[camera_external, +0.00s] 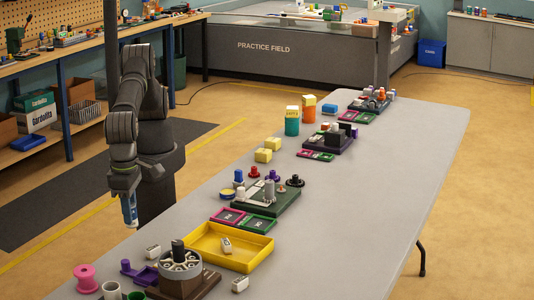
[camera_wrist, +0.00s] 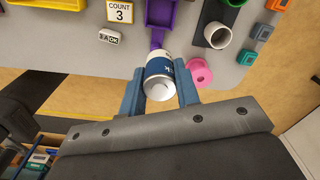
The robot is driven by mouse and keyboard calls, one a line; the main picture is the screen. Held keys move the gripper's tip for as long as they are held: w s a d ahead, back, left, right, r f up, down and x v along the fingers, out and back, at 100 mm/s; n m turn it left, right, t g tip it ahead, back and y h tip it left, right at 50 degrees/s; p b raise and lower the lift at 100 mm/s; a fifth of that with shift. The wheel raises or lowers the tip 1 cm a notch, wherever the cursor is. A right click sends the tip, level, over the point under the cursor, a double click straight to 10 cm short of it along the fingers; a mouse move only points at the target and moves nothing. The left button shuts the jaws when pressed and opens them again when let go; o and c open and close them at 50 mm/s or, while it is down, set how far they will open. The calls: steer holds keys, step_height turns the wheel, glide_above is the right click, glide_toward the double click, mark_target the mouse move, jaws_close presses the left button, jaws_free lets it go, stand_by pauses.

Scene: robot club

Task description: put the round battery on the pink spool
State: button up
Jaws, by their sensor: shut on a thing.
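My gripper (camera_external: 129,196) is shut on the round battery, a white and dark blue cylinder, and holds it above the table's left edge. In the wrist view the battery (camera_wrist: 159,80) sits between the two blue fingers of my gripper (camera_wrist: 160,92), its pale end facing the camera. The pink spool (camera_external: 86,278) stands on the table at the front left, below and to the left of my gripper in the external view. In the wrist view the spool (camera_wrist: 200,71) is just right of the battery, apart from it, with its centre hole showing.
A purple holder (camera_external: 142,273) and a brown block with a round grey rack (camera_external: 180,265) stand right of the spool. White and green cups (camera_external: 111,290) are close to it. A yellow tray (camera_external: 229,247) lies farther back. The table's right side is clear.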

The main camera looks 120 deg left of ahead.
steer(key=s+d+m, duration=0.1)
steer(key=s+d, duration=0.4)
steer(key=s, duration=0.5)
steer(key=s+d+m, duration=0.2)
steer(key=s+d, duration=0.3)
steer(key=s, duration=0.5)
glide_above(84, 270)
step_height(84, 270, down, 6)
steer(key=shift+d, duration=0.1)
steer(key=shift+f, duration=2)
steer(key=shift+f, duration=0.15)
steer(key=o, duration=1)
steer(key=shift+o, duration=0.2)
step_height(84, 270, up, 8)
